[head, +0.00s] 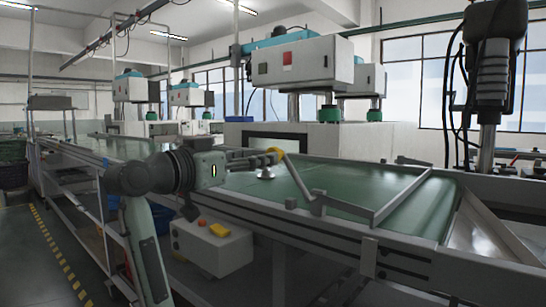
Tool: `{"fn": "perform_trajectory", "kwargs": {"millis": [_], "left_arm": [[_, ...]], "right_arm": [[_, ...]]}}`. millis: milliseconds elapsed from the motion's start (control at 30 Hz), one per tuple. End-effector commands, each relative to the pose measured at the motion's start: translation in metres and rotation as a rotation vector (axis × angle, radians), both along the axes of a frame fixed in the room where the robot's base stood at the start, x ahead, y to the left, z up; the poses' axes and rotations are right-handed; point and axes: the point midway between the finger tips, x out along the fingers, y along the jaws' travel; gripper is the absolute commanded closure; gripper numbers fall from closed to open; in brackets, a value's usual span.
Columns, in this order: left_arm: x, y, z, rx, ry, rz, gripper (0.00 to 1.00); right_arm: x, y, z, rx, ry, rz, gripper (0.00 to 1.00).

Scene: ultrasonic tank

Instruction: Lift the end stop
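A grey metal bar (403,194), which looks like the end stop, lies slantwise across the green belt near its right end. It bends near the front rail and joins a low bar along that side. A second thin bar (300,185) runs from near my gripper down to the front rail. My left gripper (275,157) reaches in from the left over the belt, apart from the slanted bar. My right gripper is not in view.
The green belt (350,185) is mostly clear between its rails. A grey control box (212,248) with yellow and red parts hangs below the front rail. White machine heads (300,62) stand behind the belt. A metal chute (485,235) lies at the right end.

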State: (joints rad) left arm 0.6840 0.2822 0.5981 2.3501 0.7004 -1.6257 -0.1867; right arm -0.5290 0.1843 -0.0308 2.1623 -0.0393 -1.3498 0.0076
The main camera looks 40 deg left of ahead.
Motion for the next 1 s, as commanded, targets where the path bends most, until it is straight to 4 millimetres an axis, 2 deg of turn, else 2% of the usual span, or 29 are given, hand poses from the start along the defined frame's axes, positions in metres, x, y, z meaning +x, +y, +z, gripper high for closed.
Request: {"fn": "perform_trajectory", "kwargs": {"millis": [100, 300, 467, 700, 1000], "left_arm": [[0.021, -0.002, 0.001, -0.004, 0.0, -0.002, 0.5], [0.049, -0.004, 0.0, -0.003, 0.002, -0.001, 0.5], [0.058, -0.005, 0.0, 0.0, 0.001, 0.0, 0.5], [0.059, -0.005, 0.0, 0.001, 0.001, 0.001, 0.5], [0.059, -0.005, -0.001, 0.0, 0.001, 0.001, 0.86]], "right_arm": [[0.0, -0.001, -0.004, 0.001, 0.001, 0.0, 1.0], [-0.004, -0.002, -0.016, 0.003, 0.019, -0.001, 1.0], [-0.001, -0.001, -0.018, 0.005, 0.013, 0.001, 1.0], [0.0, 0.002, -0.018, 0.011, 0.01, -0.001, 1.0], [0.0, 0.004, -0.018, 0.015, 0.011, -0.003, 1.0]]}}
